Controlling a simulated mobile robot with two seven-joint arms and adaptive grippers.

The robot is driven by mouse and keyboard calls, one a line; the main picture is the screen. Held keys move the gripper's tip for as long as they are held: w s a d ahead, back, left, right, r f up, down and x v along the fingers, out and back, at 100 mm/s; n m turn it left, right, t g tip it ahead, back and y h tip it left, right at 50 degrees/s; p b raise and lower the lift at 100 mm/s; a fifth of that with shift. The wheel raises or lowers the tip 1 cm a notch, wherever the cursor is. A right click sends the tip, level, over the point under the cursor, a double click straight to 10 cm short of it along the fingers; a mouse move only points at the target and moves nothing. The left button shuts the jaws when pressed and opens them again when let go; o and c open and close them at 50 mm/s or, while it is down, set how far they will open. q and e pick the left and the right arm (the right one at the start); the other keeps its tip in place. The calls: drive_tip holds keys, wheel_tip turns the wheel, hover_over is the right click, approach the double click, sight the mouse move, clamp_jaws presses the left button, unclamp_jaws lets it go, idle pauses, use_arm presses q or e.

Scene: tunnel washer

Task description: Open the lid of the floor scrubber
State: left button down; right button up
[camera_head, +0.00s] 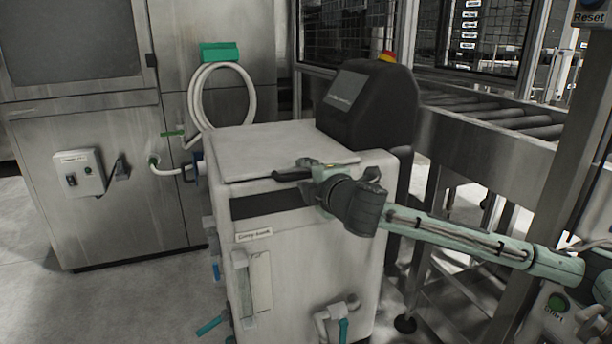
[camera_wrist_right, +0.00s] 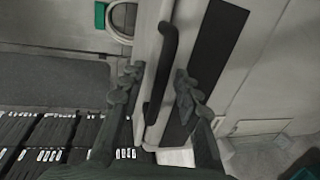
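The floor scrubber (camera_head: 300,262) is a worn white box with a dark rounded console on its back right. Its flat white lid (camera_head: 265,150) lies shut on top. A dark bar handle (camera_head: 291,175) sits at the lid's front edge and also shows in the right wrist view (camera_wrist_right: 166,52). In the right wrist view my right gripper (camera_wrist_right: 156,92) is open, with one finger on each side of the handle and visible gaps between. My left gripper is not in view.
A grey metal cabinet (camera_head: 115,205) with a switch box stands at the left. A coiled white hose (camera_head: 203,98) hangs behind the scrubber. A roller conveyor (camera_head: 490,145) and a metal post stand at the right. Bare floor shows at the front left.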

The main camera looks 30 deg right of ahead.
clamp_jaws()
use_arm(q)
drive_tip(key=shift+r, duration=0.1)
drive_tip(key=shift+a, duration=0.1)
